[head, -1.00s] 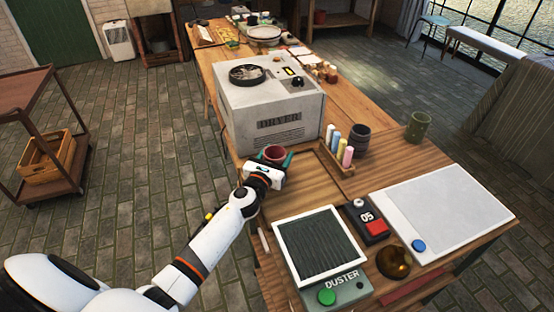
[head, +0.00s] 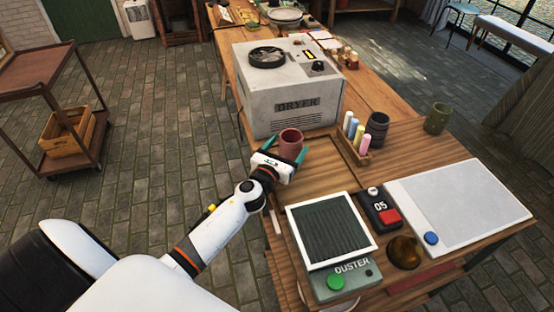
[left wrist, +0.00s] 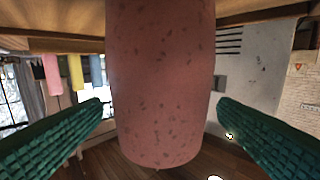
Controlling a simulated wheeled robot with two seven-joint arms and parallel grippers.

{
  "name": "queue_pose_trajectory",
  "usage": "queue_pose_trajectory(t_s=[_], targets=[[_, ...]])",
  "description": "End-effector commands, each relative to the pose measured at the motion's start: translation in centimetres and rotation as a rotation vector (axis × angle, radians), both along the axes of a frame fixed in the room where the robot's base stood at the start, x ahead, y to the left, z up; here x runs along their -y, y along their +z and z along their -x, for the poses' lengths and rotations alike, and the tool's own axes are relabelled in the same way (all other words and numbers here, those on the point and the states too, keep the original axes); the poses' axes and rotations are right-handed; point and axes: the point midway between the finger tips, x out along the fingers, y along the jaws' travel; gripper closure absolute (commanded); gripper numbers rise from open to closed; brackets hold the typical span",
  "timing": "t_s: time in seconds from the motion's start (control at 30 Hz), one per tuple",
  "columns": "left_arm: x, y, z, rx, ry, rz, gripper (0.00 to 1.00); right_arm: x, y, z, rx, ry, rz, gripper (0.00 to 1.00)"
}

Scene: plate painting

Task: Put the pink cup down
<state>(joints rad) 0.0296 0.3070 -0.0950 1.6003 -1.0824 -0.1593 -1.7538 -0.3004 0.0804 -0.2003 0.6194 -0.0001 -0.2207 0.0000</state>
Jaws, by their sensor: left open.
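The pink cup (head: 290,141) stands upright on the wooden table, in front of the dryer. It fills the middle of the left wrist view (left wrist: 160,85), where its speckled side shows. My left gripper (head: 284,156) is open around the cup, with one green finger on each side. In the left wrist view, gaps show between the cup and both fingers. My right gripper is in neither view.
The grey dryer (head: 290,88) stands behind the cup. The duster (head: 333,229) is nearer. A bare tray area (head: 325,160) lies beside the cup.

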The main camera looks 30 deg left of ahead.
Motion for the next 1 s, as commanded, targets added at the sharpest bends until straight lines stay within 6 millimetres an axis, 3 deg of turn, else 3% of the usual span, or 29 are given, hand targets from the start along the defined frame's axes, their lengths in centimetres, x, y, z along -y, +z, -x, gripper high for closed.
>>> queue_pose_trajectory(t_s=[0.2,0.4,1.0], targets=[[0.3,-0.2,4.8,-0.003,-0.001,-0.002,0.17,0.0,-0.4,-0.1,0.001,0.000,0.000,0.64],[0.4,-0.1,7.2,-0.001,0.000,0.000,0.17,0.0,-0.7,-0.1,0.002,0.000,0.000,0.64],[0.4,0.0,7.8,0.000,0.000,0.000,0.17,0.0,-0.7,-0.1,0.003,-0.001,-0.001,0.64]])
